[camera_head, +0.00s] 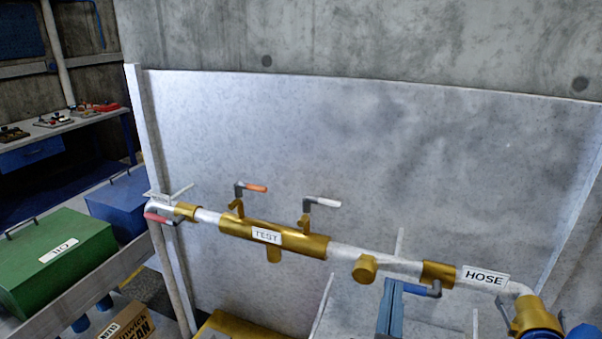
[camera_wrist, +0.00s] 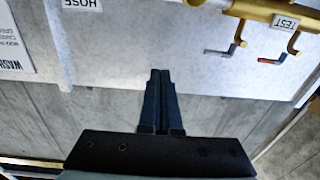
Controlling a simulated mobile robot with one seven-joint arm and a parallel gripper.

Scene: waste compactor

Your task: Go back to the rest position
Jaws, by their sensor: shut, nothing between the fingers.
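My gripper (camera_wrist: 158,74) shows in the wrist view, its two dark fingers together and nothing between them. The fingers point toward the pale metal panel (camera_wrist: 130,60) and appear clear of the pipe. The wrist picture is upside down. In the head view, a narrow blue upright piece (camera_head: 390,308) stands at the bottom edge, right of centre. I cannot tell for sure whether it is my fingers. The rest of my arm is not clearly visible there.
A pipe with a brass TEST section (camera_head: 290,240), lever handles and a HOSE label (camera_head: 485,278) crosses the panel. A green box (camera_head: 60,260) and a blue box (camera_head: 115,205) are at left. A cardboard box (camera_head: 128,322) is below. A concrete wall (camera_head: 350,40) rises behind.

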